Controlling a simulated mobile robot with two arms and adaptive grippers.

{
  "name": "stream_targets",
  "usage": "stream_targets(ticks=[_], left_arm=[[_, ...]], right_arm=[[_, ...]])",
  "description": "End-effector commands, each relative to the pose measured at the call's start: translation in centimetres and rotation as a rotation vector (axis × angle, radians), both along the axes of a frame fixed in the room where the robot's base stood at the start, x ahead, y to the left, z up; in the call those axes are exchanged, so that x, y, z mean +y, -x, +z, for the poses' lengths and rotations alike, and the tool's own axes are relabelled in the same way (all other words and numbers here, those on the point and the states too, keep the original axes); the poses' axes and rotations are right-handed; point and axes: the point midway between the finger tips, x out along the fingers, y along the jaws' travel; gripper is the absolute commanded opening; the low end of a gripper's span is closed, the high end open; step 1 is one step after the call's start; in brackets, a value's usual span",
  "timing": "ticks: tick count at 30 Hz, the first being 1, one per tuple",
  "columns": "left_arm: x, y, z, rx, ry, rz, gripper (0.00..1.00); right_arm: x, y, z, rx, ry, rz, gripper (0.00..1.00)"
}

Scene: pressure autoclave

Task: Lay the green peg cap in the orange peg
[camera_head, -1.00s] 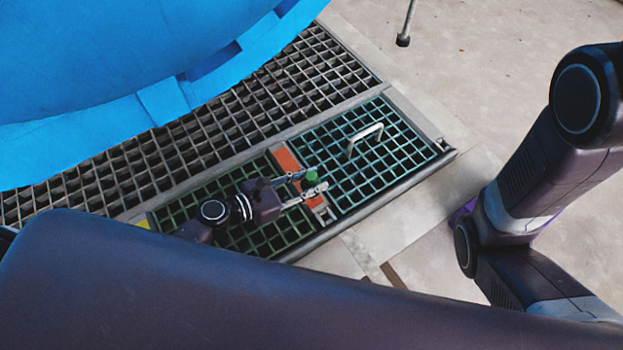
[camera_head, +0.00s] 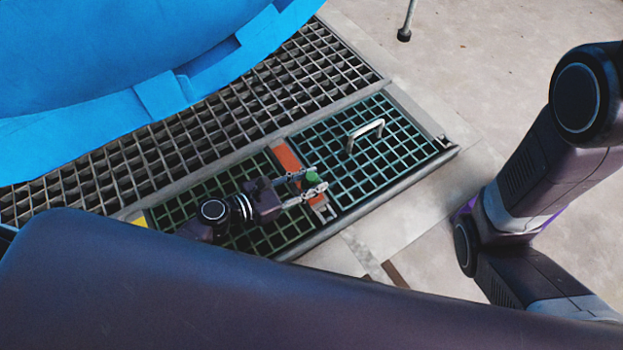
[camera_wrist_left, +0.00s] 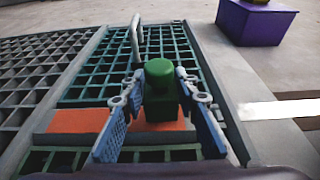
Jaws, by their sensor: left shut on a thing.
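The green peg cap (camera_head: 312,179) is between the fingertips of my left gripper (camera_head: 317,181), which is shut on it. In the left wrist view the green peg cap (camera_wrist_left: 160,73) has a round top over a darker, square-looking lower part, with a finger on each side. The orange peg (camera_head: 287,157) is a flat orange strip between two green grates. It also shows in the left wrist view (camera_wrist_left: 78,121), behind and beside the cap. The cap is over or at the strip; whether it touches it is hidden. My right gripper is not in view.
A green grate with a metal handle (camera_head: 365,134) lies right of the orange strip. A dark metal grating (camera_head: 235,112) runs behind. A large blue body (camera_head: 110,60) fills the upper left. A purple box (camera_wrist_left: 252,24) stands on the floor at upper right in the wrist view.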

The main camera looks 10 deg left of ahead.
Motion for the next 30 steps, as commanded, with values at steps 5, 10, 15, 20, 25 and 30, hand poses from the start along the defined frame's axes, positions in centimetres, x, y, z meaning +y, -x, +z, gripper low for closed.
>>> stream_targets(ticks=[5,10,15,20,25,30], left_arm=[[0.0,0.0,-0.6,0.000,0.000,0.000,0.04],[0.0,0.0,-1.0,0.000,0.000,0.000,0.04],[0.0,0.0,-1.4,-0.001,-0.001,0.001,0.04],[0.0,0.0,-1.8,-0.001,-0.001,0.001,0.04],[0.0,0.0,-2.2,-0.001,-0.001,0.001,0.04],[0.0,0.0,-2.1,-0.001,-0.001,0.001,0.47]], right_arm=[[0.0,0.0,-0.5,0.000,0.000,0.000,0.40],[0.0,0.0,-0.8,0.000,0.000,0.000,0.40],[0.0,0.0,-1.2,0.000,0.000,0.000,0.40],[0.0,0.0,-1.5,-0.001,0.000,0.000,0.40],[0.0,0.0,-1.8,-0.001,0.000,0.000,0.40],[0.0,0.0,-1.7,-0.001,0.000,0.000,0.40]])
